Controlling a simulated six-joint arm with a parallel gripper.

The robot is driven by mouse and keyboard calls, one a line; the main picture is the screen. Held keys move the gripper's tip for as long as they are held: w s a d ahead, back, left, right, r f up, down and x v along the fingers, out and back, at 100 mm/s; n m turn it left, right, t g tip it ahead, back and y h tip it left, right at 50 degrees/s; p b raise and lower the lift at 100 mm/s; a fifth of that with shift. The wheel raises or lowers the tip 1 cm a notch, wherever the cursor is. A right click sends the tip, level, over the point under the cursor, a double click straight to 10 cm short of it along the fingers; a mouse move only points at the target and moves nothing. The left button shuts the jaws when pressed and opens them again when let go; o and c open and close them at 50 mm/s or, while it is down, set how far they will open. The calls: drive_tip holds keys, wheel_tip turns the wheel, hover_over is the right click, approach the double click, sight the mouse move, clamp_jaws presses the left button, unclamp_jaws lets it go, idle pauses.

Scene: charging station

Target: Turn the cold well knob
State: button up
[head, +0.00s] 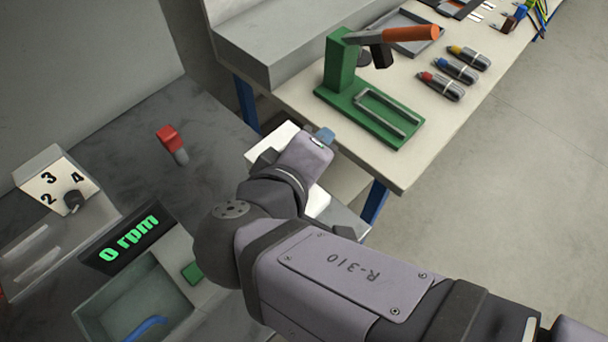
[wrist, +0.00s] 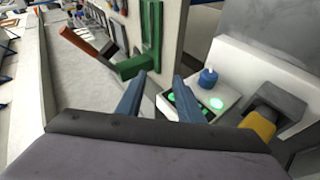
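A small blue knob (wrist: 208,79) stands on a white unit (wrist: 232,92) with glowing green round lights in the wrist view. A dark knob (head: 73,201) sits by a panel marked 2, 3, 4 at the left of the head view. No label tells which is the cold well knob. My gripper (wrist: 160,78) has its two blue fingers apart with nothing between them, left of the blue knob and not touching it. In the head view my gripper (head: 325,135) is over a white unit (head: 280,139), which my arm partly hides.
A green press (head: 375,112) with an orange handle (head: 410,34) stands on the right bench, beside several colour-tipped tubes (head: 456,65). A display (head: 129,237) reads 0 rpm. A yellow-and-grey part (wrist: 275,108) lies right of the blue knob.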

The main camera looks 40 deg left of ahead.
drive_tip(key=w+f+g+y+p, duration=0.1)
drive_tip(key=w+f+g+p, duration=0.4)
drive_tip(key=w+f+p, duration=0.6)
drive_tip(key=s+d+m+g+y, duration=0.1)
drive_tip(key=s+d+g, duration=0.1)
drive_tip(key=s+g, duration=0.1)
drive_tip(key=s+d+m+g+y+p, duration=0.1)
drive_tip(key=s+d+m+g, duration=0.1)
drive_tip(key=s+d+g, duration=0.1)
drive_tip(key=s+d+f+m+g+y, duration=0.1)
drive_tip(key=s+d+g, duration=0.2)
drive_tip(key=g, duration=0.1)
drive_tip(key=shift+s+d+y, duration=0.2)
drive_tip(key=shift+s+y, duration=0.2)
drive_tip(key=m+y+b, duration=0.1)
drive_tip(key=a+r+m+y, duration=0.1)
drive_tip(key=r+m+y+b, duration=0.1)
drive_tip(key=y, duration=0.1)
drive_tip(key=shift+s+a+b, duration=0.15)
drive_tip(key=shift+a+b, duration=0.2)
drive_tip(key=shift+a, duration=0.05)
drive_tip(key=shift+w+a+r+m+y, duration=0.2)
drive_tip(key=shift+w+r+m+y, duration=0.1)
drive_tip(key=shift+r+m+y, duration=0.35)
drive_tip(key=shift+x, duration=3.65)
